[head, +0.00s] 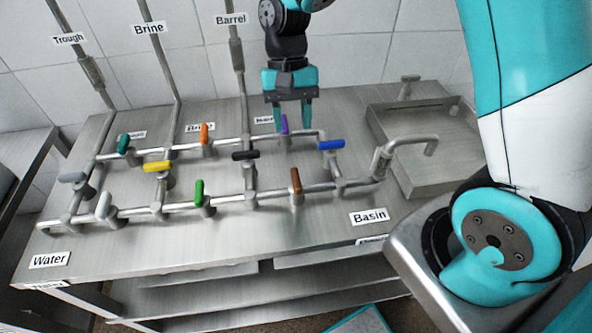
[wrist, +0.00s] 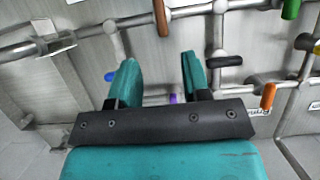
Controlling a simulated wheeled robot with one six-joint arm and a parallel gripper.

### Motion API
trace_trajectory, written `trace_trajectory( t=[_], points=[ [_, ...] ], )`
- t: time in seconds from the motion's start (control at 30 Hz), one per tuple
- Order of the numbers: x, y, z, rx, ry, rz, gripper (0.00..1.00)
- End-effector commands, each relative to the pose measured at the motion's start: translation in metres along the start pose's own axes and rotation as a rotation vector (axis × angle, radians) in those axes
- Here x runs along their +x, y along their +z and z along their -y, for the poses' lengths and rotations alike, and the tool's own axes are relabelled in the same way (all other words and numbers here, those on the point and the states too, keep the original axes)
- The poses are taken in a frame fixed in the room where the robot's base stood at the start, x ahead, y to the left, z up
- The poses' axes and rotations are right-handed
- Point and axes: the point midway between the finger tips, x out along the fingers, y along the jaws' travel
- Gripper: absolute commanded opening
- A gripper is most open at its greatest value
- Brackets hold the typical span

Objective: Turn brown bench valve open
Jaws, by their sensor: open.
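The brown bench valve (head: 296,181) is on the front pipe run of the steel bench, right of the middle. Its handle points across the pipe, away from the bench's front edge. It also shows at the top of the wrist view (wrist: 161,17), beyond my fingertips. My gripper (head: 290,118) points down over the back of the bench, behind the brown valve and apart from it. Its two teal fingers are open with nothing held, also in the wrist view (wrist: 160,62). The purple valve handle (head: 284,124) shows between the fingers; I cannot tell the height gap.
A green valve (head: 199,192) is left on the front run. A curved spout (head: 410,140) reaches toward a sunken basin (head: 425,185).

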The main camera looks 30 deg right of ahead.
Motion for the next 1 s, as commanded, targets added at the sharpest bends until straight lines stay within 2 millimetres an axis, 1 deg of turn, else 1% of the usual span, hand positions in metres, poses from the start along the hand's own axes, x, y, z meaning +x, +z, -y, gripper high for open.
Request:
trace_trajectory(
  t=[0.03, 0.1, 0.3, 0.4, 0.5, 0.6, 0.7, 0.97, 1.0],
  points=[
    [0.012, 0.001, 0.000, 0.000, 0.004, 0.006, 0.44],
    [0.028, 0.002, 0.000, 0.000, 0.003, 0.006, 0.44],
    [0.072, 0.002, 0.000, -0.001, 0.003, 0.005, 0.44],
    [0.091, 0.002, -0.001, -0.001, 0.003, 0.004, 0.44],
    [0.104, 0.001, 0.000, -0.001, 0.002, 0.002, 0.44],
    [0.113, 0.001, 0.000, -0.002, 0.001, 0.001, 0.44],
    [0.117, 0.001, 0.000, -0.002, 0.000, -0.001, 0.44],
    [0.118, 0.000, 0.000, -0.002, 0.000, -0.002, 0.44],
    [0.118, 0.000, 0.000, -0.002, 0.000, -0.002, 0.37]
  ],
)
